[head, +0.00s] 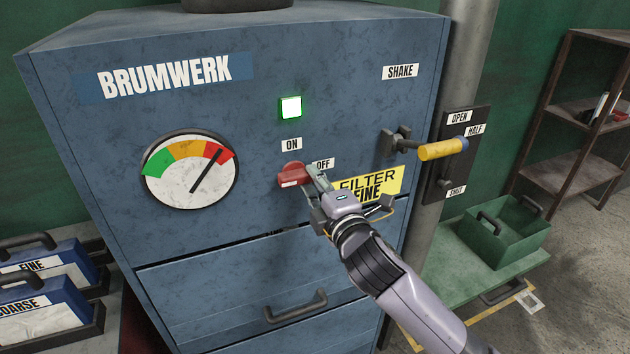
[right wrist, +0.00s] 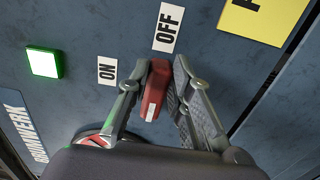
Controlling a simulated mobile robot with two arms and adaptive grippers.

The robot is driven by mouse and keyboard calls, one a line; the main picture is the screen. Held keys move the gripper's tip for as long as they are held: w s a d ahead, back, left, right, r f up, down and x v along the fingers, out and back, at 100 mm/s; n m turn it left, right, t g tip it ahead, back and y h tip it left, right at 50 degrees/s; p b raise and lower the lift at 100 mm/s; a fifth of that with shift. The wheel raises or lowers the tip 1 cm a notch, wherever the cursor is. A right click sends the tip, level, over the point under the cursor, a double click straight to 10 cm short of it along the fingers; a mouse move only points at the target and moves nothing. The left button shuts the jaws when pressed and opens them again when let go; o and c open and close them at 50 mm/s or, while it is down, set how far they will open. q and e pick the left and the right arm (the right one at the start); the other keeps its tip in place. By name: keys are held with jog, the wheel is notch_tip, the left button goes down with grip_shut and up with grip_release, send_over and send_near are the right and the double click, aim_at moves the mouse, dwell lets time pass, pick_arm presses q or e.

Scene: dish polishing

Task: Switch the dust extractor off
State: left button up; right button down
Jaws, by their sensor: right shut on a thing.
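The dust extractor (head: 245,105) is a big blue cabinet marked BRUMWERK. Its red rotary switch (head: 291,176) sits on the front, below the ON label (head: 292,144) and left of the OFF label (head: 324,163). My right gripper (head: 300,178) is shut on the red switch. In the right wrist view the switch (right wrist: 156,90) stands between the two fingers, its far end near the OFF label (right wrist: 168,28). The ON label (right wrist: 107,71) is to its left there. The green lamp (head: 290,107) above the switch is lit. My left gripper is out of view.
The gauge (head: 190,172) has its needle toward the red zone. A yellow-handled lever (head: 442,149) sticks out at the right. A yellow filter label (head: 385,180) is behind my right wrist. A drawer handle (head: 296,310) is below. A green bin (head: 505,235) stands right.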

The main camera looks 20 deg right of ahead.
jog(key=c, duration=1.4)
grip_release()
jog(key=shift+c, duration=0.2)
jog(key=s, duration=0.7)
jog(key=shift+s+d, duration=0.15)
jog(key=shift+s, duration=0.1)
